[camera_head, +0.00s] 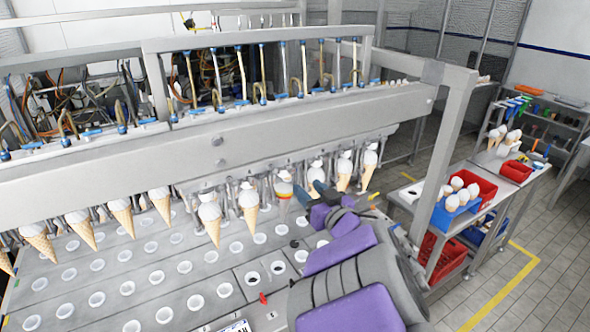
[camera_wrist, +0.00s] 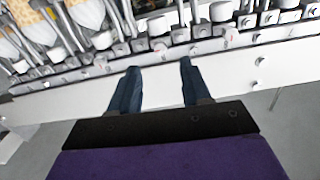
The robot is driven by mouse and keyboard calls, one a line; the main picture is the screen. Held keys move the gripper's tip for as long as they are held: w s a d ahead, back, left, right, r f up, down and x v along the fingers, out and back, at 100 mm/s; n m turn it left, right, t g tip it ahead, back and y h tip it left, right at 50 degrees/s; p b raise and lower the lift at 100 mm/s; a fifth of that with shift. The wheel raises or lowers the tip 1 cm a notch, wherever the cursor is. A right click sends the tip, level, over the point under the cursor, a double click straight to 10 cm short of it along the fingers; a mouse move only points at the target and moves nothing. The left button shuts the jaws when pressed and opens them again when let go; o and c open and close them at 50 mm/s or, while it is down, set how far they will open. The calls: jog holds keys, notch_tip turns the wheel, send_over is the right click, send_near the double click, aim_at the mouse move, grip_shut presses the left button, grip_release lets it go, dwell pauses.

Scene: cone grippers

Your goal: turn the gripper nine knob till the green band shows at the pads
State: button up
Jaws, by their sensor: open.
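My gripper (camera_head: 318,190) is in front of the row of cone grippers under the long grey beam (camera_head: 240,150). In the wrist view my gripper (camera_wrist: 157,68) has its two dark blue fingers apart, with nothing between them. Their tips point at a pale rail (camera_wrist: 70,97) with a row of small grey knobs or fittings (camera_wrist: 157,28) beyond it. I cannot tell which one is the gripper nine knob. No green band at the pads can be made out.
Several cones, such as one at left (camera_head: 39,240), hang along the beam. Below is a plate (camera_head: 120,270) with rows of white-rimmed holes and a small red piece (camera_head: 263,298). At right, a post (camera_head: 443,150) stands before a side table with a red bin (camera_head: 478,186) and blue cone holder (camera_head: 450,215).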

aim_at(292, 172)
jog(key=x, duration=0.7)
jog(key=shift+w+a, duration=0.25)
jog(key=shift+w, duration=0.05)
jog(key=shift+r, duration=0.1)
grip_shut()
